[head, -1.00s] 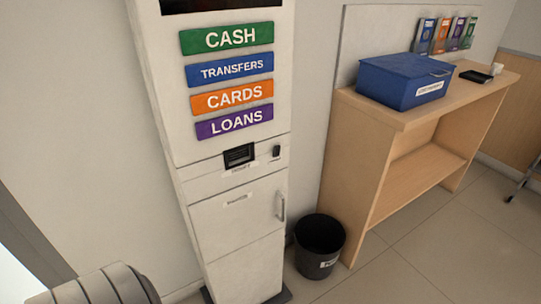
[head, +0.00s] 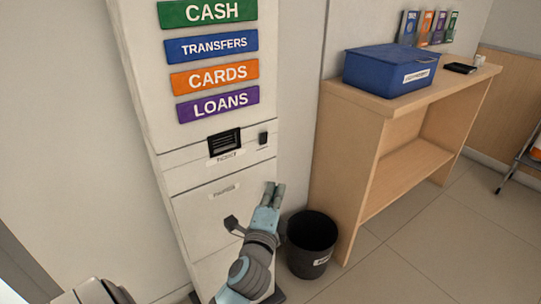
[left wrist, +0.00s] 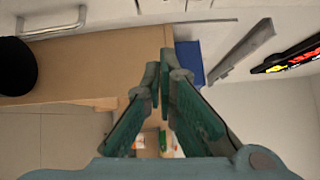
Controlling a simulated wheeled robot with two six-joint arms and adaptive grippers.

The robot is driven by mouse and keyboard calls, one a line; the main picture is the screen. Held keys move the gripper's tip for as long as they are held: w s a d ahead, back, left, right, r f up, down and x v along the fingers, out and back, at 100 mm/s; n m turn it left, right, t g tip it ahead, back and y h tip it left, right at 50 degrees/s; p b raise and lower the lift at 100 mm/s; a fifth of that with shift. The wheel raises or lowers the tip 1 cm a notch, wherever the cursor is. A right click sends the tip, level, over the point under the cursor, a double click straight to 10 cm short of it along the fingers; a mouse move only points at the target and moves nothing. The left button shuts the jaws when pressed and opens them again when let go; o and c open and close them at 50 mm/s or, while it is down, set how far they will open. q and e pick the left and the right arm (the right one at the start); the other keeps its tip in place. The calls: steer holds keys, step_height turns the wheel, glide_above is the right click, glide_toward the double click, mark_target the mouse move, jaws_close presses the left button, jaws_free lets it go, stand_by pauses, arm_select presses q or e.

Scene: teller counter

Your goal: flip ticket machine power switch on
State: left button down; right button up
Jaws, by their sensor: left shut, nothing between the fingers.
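The ticket machine (head: 225,160) is a tall white cabinet with green, blue, orange and purple label plates. A small dark rocker switch (head: 263,139) sits on its front, right of the black ticket slot (head: 224,143). Whether the switch is on or off is too small to tell. My left gripper (head: 274,188) is shut and empty, fingertips pointing up, below the switch and apart from it in the picture, in front of the lower door. In the left wrist view its fingers (left wrist: 160,82) come together at the tips; the switch does not show there. My right gripper is not in view.
A black bin (head: 311,244) stands on the floor right of the machine. A wooden counter (head: 355,170) holds a blue box (head: 390,72). Floor in front of the counter is clear.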

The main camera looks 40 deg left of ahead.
mark_target(264, 139)
arm_select(q)
steer(key=r, duration=0.2)
steer(key=s+r+y, duration=0.1)
steer(key=shift+a+r, duration=0.2)
steer(key=shift+r, duration=0.15)
steer(key=x, duration=0.4)
steer(key=s+a+b+x, duration=0.1)
steer(key=x, duration=0.3)
steer(key=a+x, duration=0.1)
steer(key=x, duration=0.3)
steer(key=shift+w+a+r+b, duration=0.2)
steer(key=shift+a+r+b, duration=0.1)
steer(key=shift+a+r, duration=0.05)
